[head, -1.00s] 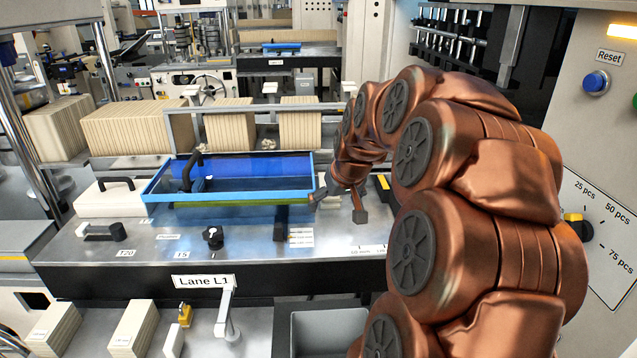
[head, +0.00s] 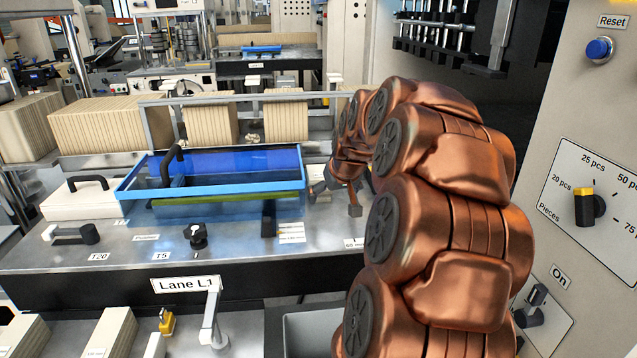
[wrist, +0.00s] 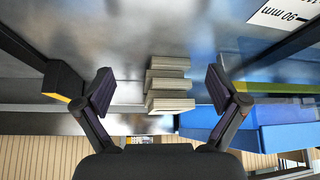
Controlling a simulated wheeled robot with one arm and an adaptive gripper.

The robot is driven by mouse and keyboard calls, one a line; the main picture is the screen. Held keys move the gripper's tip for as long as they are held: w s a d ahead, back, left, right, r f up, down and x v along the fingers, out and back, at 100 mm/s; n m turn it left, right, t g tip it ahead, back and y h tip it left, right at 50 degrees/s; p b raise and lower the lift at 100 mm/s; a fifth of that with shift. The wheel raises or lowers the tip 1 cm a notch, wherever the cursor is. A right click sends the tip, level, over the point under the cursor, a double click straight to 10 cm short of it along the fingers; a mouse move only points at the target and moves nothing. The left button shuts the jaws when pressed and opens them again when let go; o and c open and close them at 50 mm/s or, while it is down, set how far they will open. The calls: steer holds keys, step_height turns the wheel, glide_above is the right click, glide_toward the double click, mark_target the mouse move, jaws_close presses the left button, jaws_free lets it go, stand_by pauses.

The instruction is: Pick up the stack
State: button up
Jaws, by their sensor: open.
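The stack (wrist: 168,85) shows in the wrist view as several flat beige pieces on the shiny metal deck, in the gap between my two fingers. My gripper (wrist: 159,90) is open, with one dark finger apart from the stack on each side. Its fingers do not visibly touch the stack. In the head view my gripper (head: 336,199) is low over the deck, just right of the blue-framed tray. I cannot make out the stack in the head view; my arm covers much of that area.
The blue-framed clear guard (head: 125,186) with a black handle stands left of my gripper; its blue side also shows in the wrist view (wrist: 270,135). A black and yellow block (wrist: 62,82) is beside the left finger. Beige rows (head: 100,126) stand behind a rail. A control panel (head: 560,150) is at right.

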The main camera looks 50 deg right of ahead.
mark_target(319, 176)
steer(key=shift+w+d+p, duration=0.65)
steer(key=shift+w+d, duration=0.15)
steer(key=shift+w, duration=0.65)
steer(key=shift+w+d+p, duration=0.6)
steer(key=shift+w+d, duration=0.2)
steer(key=shift+w, duration=0.7)
steer(key=shift+w+d+p, duration=0.65)
steer(key=shift+w+d, duration=0.15)
steer(key=shift+w, duration=0.65)
steer(key=shift+w+d+f+p, duration=0.1)
steer(key=shift+w+d+p, duration=0.1)
steer(key=shift+p, duration=0.15)
steer(key=shift+w+f, duration=0.15)
steer(key=shift+f, duration=0.25)
steer(key=c, duration=1.4)
